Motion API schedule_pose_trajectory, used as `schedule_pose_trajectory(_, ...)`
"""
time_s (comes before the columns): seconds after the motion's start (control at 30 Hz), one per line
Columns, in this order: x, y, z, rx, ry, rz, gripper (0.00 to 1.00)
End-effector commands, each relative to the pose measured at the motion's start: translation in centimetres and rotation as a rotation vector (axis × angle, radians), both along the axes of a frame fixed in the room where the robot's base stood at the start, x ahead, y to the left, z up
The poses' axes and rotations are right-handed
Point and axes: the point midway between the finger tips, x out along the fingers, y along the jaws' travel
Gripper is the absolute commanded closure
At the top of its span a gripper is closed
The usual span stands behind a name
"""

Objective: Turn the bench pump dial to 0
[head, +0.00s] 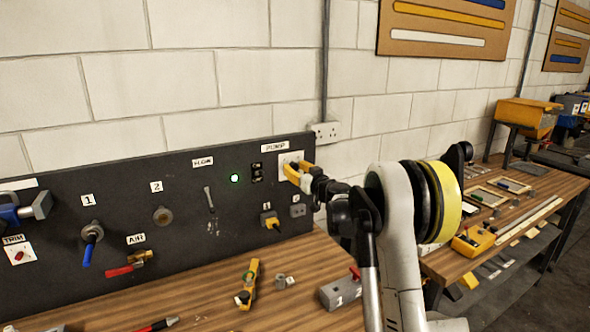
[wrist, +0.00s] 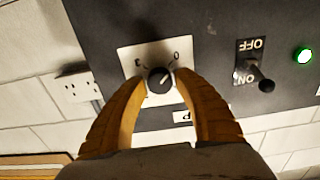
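The pump dial (wrist: 160,80) is a round black knob with a pale pointer mark on a white plate (wrist: 130,58). The wrist view shows it inverted. The pointer slants up and right in that view, roughly toward the printed 0; another mark stands at upper left. In the head view, the plate (head: 290,157) sits beside the PUMP label at the panel's right end, its knob hidden by my gripper. My gripper (wrist: 160,88) has its yellow fingers spread, one on each side of the knob, with gaps visible. It also reaches the plate in the head view (head: 294,171).
An ON/OFF toggle (wrist: 262,82) and a lit green lamp (wrist: 304,55) are beside the dial. The dark panel (head: 185,215) also carries valves and a yellow plug (head: 270,220). A yellow tool (head: 249,284) and a grey block (head: 341,290) lie on the wooden bench below.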

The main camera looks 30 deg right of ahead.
Motion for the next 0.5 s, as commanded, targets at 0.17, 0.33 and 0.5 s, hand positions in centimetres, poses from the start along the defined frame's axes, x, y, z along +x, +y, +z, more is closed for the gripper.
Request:
schedule_pose_trajectory(0.17,0.0,0.0,0.0,0.0,0.0,0.001,0.48)
schedule_pose_trajectory(0.33,-0.1,0.0,-0.1,0.0,0.001,0.001,0.48)
schedule_pose_trajectory(0.5,-1.9,-0.1,0.0,0.0,0.001,0.0,0.48)
